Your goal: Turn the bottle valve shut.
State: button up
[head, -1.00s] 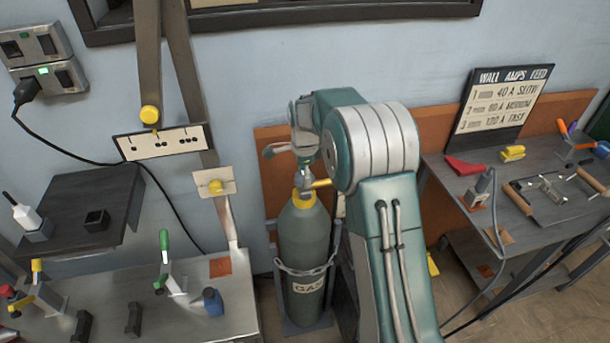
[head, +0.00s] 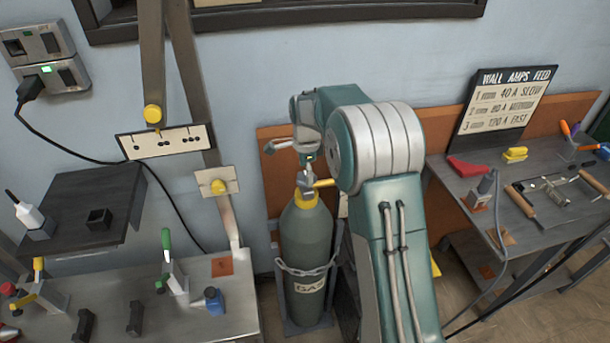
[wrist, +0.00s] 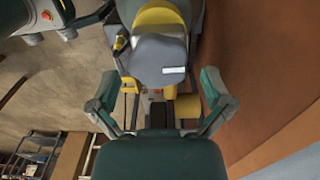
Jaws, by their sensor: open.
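The grey-green gas bottle (head: 304,250) stands upright against the wall, with a chain around it and a yellow collar (head: 307,199) at its neck. Its grey valve (head: 306,180) sits on top, with a yellow piece pointing right. My wrist is just above the valve in the head view, and my fingers are hard to make out there. In the wrist view my gripper (wrist: 161,88) is open, its two green-tipped fingers apart. A grey valve part (wrist: 158,58) with a white mark lies just past the fingertips, roughly centred between them, with yellow behind it. Contact cannot be told.
A grey table (head: 510,195) with tools and a sign is at the right. An orange-brown panel (head: 268,178) stands behind the gas bottle.

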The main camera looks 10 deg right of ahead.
aim_at(305, 177)
notch_tip(305, 177, up, 11)
jog(key=shift+a, duration=0.2)
jog(key=shift+f, duration=0.1)
jog(key=s+r+n+t, duration=0.1)
jog(key=s+r+n, duration=0.4)
jog(key=s, duration=0.4)
jog(key=s+r+n+t, duration=0.2)
jog(key=s+r+n, duration=0.25)
jog(key=s, duration=0.35)
jog(key=s+f+n+t, duration=0.2)
jog(key=s+n, duration=0.6)
jog(key=s, duration=1)
jog(key=shift+d+f+n+t, duration=0.15)
jog(key=shift+f+n+t, duration=0.2)
jog(key=shift+f, duration=0.6)
